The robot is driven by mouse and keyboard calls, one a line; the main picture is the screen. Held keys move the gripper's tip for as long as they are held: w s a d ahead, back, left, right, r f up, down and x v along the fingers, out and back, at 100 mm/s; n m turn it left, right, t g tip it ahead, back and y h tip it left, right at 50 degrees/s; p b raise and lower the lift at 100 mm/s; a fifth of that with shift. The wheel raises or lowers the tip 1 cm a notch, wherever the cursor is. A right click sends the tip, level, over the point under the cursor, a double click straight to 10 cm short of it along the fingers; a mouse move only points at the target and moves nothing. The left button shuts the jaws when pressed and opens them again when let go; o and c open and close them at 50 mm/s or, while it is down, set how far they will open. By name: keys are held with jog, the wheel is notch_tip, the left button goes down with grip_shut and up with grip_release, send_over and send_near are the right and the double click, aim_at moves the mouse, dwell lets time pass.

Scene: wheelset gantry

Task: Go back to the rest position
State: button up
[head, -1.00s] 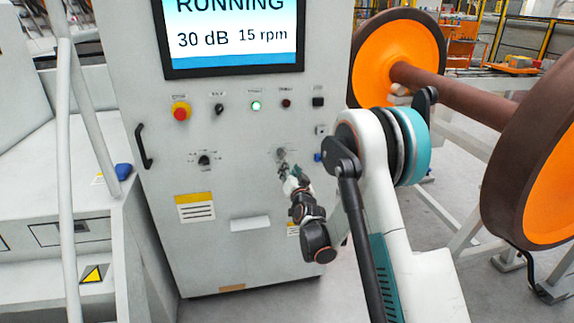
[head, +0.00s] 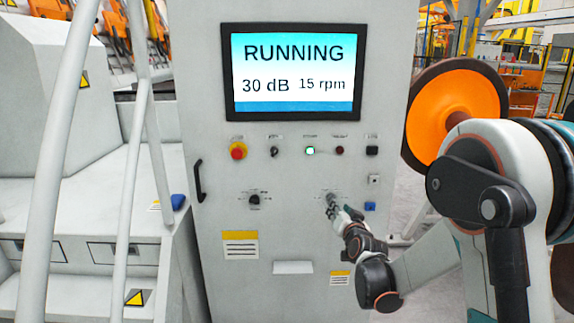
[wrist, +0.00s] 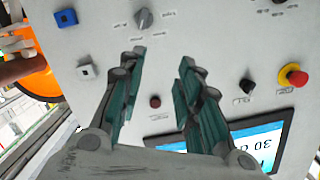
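My gripper (head: 332,203) is in front of the grey control cabinet, by the right-hand knob, which it mostly hides in the head view. In the wrist view my gripper (wrist: 162,55) has its two teal-padded fingers spread with nothing between them.
The cabinet's screen (head: 291,72) reads RUNNING, 30 dB, 15 rpm. Below are a red emergency stop (head: 238,151), a lit green button (head: 310,151) and a left knob (head: 254,200). An orange wheel (head: 453,115) stands at right; pale railings (head: 125,170) at left.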

jog(key=s+r+n+g, duration=0.1)
jog(key=s+r, duration=0.2)
jog(key=s, duration=0.3)
jog(key=s+a+r+n+g, duration=0.1)
jog(key=s+r+g, duration=0.1)
jog(key=s, duration=0.4)
jog(key=s+r+n+g, duration=0.1)
jog(key=s+r, duration=0.2)
jog(key=s, duration=0.3)
jog(key=s+d+f+g, duration=0.1)
jog(key=s+f+g, duration=0.1)
jog(key=s, duration=1.1)
jog(key=s+d+f+n+g+h, duration=0.1)
jog(key=s+f+g, duration=0.2)
jog(key=s, duration=1)
jog(key=shift+d+f, duration=0.2)
jog(key=shift+f, duration=0.05)
dwell(1.3)
